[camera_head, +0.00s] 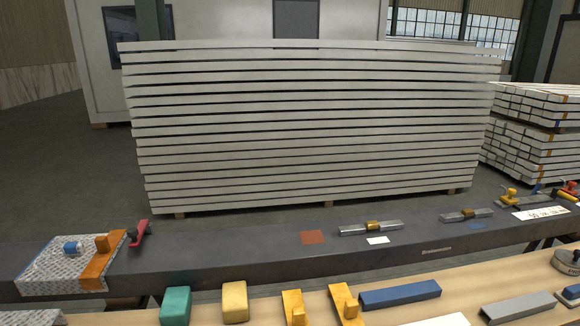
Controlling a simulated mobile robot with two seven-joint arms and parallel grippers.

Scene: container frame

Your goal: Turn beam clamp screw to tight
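A long dark beam (220,245) runs across the view in front of me. At its left end an orange bracket-like piece (100,262) lies over a grey patterned sheet (40,262). A small red clamp-like piece (139,233) stands just right of it. At the right end of the beam are a yellow piece (509,196) and a red piece (571,188), both small. I cannot tell which of these is the beam clamp, nor make out its screw or how tight it is. Neither of my grippers is in view.
A wooden bench (260,312) in front holds teal (175,305) and yellow (235,301) blocks, orange brackets (294,306) and a blue bar (400,294). Metal bars with brass-coloured middles (372,227) lie on the beam. A tall stack of pale panels (310,125) stands behind.

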